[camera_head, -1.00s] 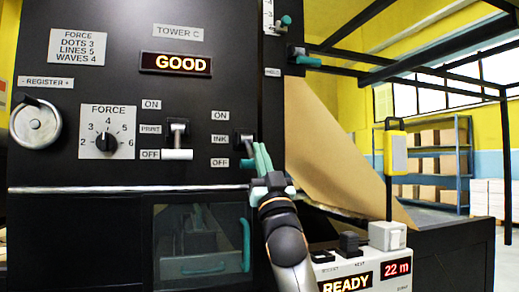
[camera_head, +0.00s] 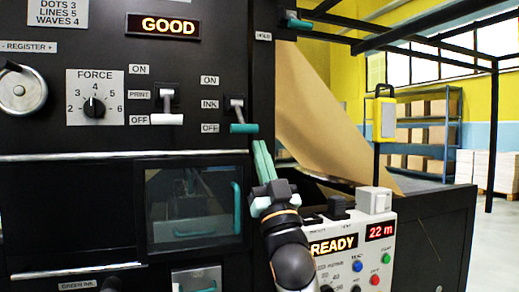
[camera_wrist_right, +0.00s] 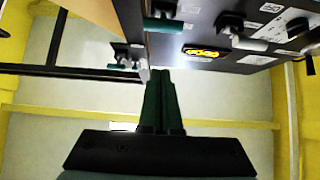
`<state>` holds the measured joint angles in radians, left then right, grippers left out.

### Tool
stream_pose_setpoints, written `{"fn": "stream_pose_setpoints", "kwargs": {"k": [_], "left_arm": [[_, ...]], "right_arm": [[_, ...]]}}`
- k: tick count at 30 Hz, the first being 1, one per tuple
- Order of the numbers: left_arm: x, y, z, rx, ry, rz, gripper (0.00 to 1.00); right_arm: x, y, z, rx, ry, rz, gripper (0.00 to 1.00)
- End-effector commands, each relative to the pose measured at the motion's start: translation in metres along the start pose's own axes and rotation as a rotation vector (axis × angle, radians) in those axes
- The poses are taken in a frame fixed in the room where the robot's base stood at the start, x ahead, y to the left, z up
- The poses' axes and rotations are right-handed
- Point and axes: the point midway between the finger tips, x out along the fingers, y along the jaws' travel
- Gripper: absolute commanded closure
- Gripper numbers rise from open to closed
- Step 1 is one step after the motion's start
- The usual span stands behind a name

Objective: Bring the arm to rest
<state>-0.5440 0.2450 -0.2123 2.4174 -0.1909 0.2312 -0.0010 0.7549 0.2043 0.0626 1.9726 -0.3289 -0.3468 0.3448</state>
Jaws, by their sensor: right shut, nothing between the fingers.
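My right gripper (camera_head: 263,160) is in front of the black machine panel, just below and right of the INK lever (camera_head: 238,118). Its teal fingers are shut together with nothing between them, and point upward. The fingers also show shut in the right wrist view (camera_wrist_right: 161,100). The INK lever has a teal handle and is down at OFF. The PRINT lever (camera_head: 166,108) has a white handle and is down at OFF. Whether the fingertips touch the panel edge I cannot tell. My left gripper is not in view.
A white control box (camera_head: 365,262) reading READY and 22 m stands right of my right arm. A brown paper sheet (camera_head: 310,105) slopes behind it. The FORCE dial (camera_head: 94,107) and a windowed door (camera_head: 193,207) are on the panel. A lit sign (camera_head: 163,26) reads GOOD.

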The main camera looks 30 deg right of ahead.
Motion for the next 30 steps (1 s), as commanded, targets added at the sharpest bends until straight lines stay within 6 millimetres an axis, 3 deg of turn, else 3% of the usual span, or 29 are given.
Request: {"fn": "stream_pose_setpoints", "kwargs": {"k": [13, 17, 20, 24, 30], "left_arm": [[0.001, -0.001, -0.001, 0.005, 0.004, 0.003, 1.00], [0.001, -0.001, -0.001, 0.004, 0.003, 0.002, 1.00], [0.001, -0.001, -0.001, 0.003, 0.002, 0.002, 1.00], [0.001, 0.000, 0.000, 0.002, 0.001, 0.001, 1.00], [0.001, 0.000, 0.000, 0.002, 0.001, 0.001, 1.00]], "right_arm": [[-0.001, -0.001, 0.002, -0.002, -0.002, -0.003, 1.00], [-0.018, -0.013, 0.018, -0.019, -0.022, -0.040, 1.00], [-0.050, -0.033, 0.040, -0.044, -0.050, -0.105, 1.00], [-0.112, -0.066, 0.070, -0.066, -0.094, -0.220, 1.00], [-0.206, -0.104, 0.091, -0.057, -0.151, -0.370, 1.00]]}}
